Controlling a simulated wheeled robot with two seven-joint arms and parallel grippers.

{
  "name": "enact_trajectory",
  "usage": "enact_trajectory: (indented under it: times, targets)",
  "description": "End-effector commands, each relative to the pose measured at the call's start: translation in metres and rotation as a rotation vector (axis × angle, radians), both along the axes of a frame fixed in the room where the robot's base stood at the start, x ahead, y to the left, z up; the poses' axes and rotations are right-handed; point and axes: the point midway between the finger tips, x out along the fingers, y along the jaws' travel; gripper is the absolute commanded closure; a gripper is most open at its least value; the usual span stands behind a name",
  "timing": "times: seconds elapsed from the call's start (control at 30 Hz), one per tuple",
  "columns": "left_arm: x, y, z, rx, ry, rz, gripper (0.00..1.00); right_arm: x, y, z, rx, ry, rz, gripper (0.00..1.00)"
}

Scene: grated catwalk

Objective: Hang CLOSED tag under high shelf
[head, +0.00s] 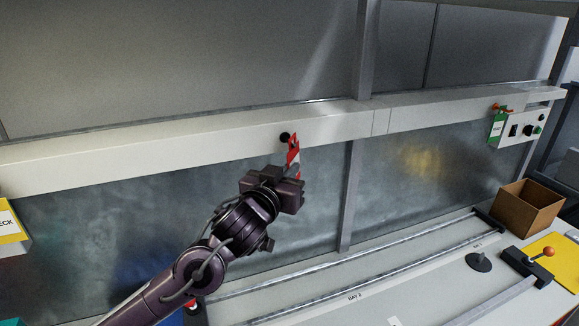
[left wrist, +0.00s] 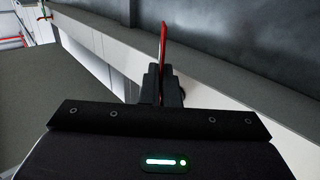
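A red tag with a white patch (head: 293,152) is held up in front of the pale beam of the high shelf (head: 220,140). My left gripper (head: 292,172) is shut on its lower part; the tag also shows edge-on between the fingers in the left wrist view (left wrist: 163,42). The tag's top is next to a small dark round peg (head: 284,137) on the beam's front face. I cannot tell whether the tag touches the peg or hangs on it. The wording on the tag is too small to read. My right gripper is not in view.
A green tag (head: 497,126) hangs by a control box (head: 522,126) at the right end of the beam. An open brown box (head: 528,207), a lever with an orange knob (head: 538,260) and a yellow sheet (head: 556,258) are on the bench. A yellow-and-white sign (head: 8,224) is at the left.

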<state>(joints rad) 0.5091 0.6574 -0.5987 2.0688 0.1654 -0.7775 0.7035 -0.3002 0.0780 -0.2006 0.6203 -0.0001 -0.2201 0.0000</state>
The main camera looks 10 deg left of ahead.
Motion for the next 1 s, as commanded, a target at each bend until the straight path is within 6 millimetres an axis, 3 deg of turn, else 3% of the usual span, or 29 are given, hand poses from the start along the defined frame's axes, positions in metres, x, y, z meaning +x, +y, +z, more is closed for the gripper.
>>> enact_trajectory:
  times: [1.0]
  targets:
    - [-0.015, -0.010, 0.008, 0.000, 0.000, -0.001, 1.00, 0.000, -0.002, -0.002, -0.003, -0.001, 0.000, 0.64]
